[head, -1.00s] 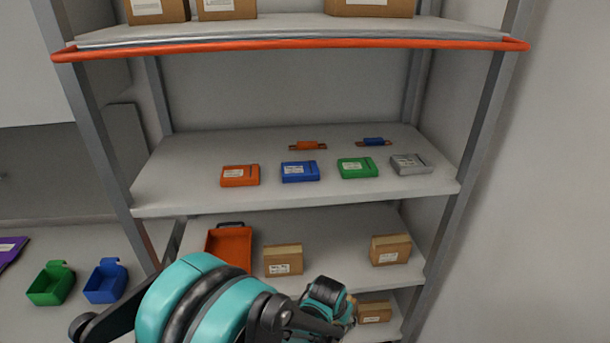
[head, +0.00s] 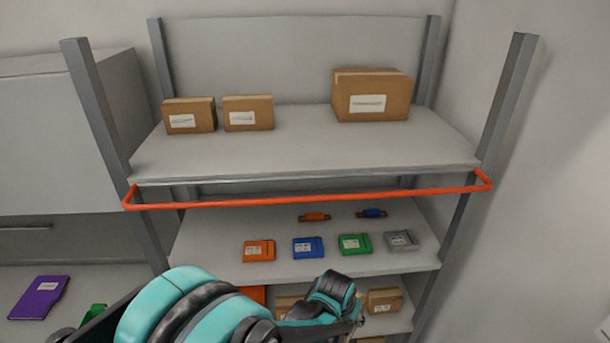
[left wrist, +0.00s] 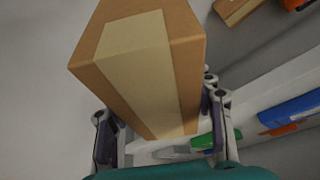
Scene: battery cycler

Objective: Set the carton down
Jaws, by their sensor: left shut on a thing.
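A brown carton with a pale tape strip (left wrist: 145,75) fills the upper middle of the left wrist view. My left gripper (left wrist: 160,122) has a finger on each side of it and is shut on it. In the head view my teal left arm comes in along the bottom, its wrist in front of the lower shelves. I cannot clearly make out the gripper or the held carton there. My right gripper is not in view.
The top shelf (head: 290,155) bears two small cartons (head: 190,115) (head: 248,112) and a larger carton (head: 372,95). Its front and the gap between the cartons are bare. An orange rail (head: 310,200) runs along its front. Coloured boxes (head: 308,247) stand on the shelf below.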

